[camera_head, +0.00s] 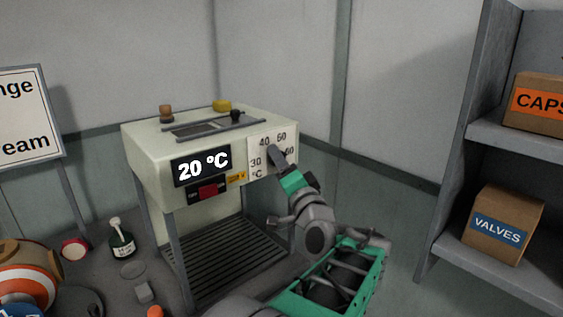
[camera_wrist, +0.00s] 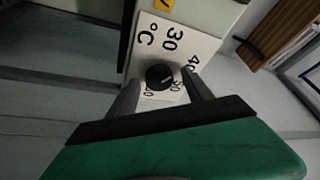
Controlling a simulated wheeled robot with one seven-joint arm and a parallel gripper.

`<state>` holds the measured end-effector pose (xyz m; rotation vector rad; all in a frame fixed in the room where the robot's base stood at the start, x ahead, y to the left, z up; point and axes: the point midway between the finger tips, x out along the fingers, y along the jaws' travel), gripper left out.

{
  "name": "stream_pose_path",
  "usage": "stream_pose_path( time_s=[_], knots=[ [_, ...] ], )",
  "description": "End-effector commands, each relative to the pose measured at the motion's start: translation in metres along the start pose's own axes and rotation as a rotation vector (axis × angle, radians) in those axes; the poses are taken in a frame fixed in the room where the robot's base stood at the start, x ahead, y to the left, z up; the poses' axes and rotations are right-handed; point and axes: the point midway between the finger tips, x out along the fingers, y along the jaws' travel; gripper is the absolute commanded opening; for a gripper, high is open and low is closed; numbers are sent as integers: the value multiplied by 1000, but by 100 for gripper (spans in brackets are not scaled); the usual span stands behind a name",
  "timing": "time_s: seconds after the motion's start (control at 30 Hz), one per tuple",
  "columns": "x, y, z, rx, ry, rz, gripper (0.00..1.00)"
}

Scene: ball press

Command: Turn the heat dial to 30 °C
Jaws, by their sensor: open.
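The heat dial is a black round knob (camera_wrist: 159,76) on a white scale plate (camera_wrist: 188,47) marked 30, 40 and more, with °C. In the head view the scale plate (camera_head: 256,146) is on the front right of the cream press (camera_head: 150,165), and my gripper hides the knob. The press display (camera_head: 203,166) reads 20 °C. My gripper (camera_wrist: 159,88) is open, with one finger on each side of the knob. I cannot tell whether the fingers touch it. In the head view my gripper (camera_head: 277,160) is right at the plate.
A red switch (camera_head: 208,191) and a yellow label (camera_head: 237,178) sit beside the scale plate. Shelves with a CAPS box (camera_head: 538,103) and a VALVES box (camera_head: 502,226) are at the right.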

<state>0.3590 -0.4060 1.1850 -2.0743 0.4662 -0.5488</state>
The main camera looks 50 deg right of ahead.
Motion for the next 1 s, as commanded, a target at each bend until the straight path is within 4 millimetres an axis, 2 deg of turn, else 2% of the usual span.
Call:
stream_pose_path(
  time_s=[0.13, 0.83, 1.0],
  knots=[
    [0, 0, 0, 0, 0, 0, 59],
    [-1, 0, 0, -1, 0, 1, 2],
    [-1, 1, 1, -3, 0, 0, 0]
  ],
)
